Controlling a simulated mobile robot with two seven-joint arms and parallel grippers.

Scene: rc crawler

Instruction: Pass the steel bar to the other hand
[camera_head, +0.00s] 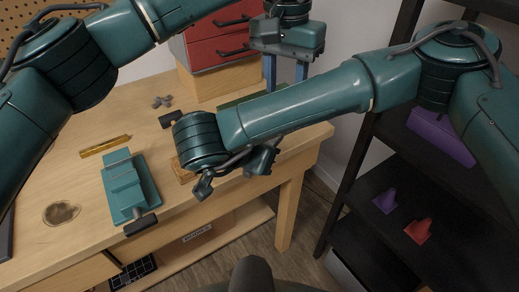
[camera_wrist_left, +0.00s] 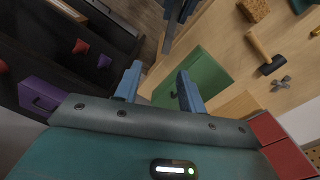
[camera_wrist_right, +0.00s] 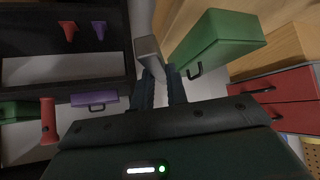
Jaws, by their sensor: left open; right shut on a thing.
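The steel bar (camera_wrist_right: 150,57) is a grey bar sticking out from between my right gripper's dark fingers (camera_wrist_right: 162,82) in the right wrist view. My right gripper is shut on it. In the head view my right forearm and wrist hide the bar. In the left wrist view a dark grey bar-like shape (camera_wrist_left: 172,32) comes in from the top, beyond my left fingers; I cannot tell whether it is the bar or a finger. My left gripper (camera_head: 286,72) is open and empty, with its blue fingers pointing down; they also show in the left wrist view (camera_wrist_left: 157,85), apart from that shape.
Red drawers (camera_head: 217,45) stand at the back of the wooden bench (camera_head: 85,215). A teal vise (camera_head: 128,185), yellow strip (camera_head: 105,146) and hammer (camera_head: 171,118) are on it. A dark shelf (camera_head: 375,235) stands right.

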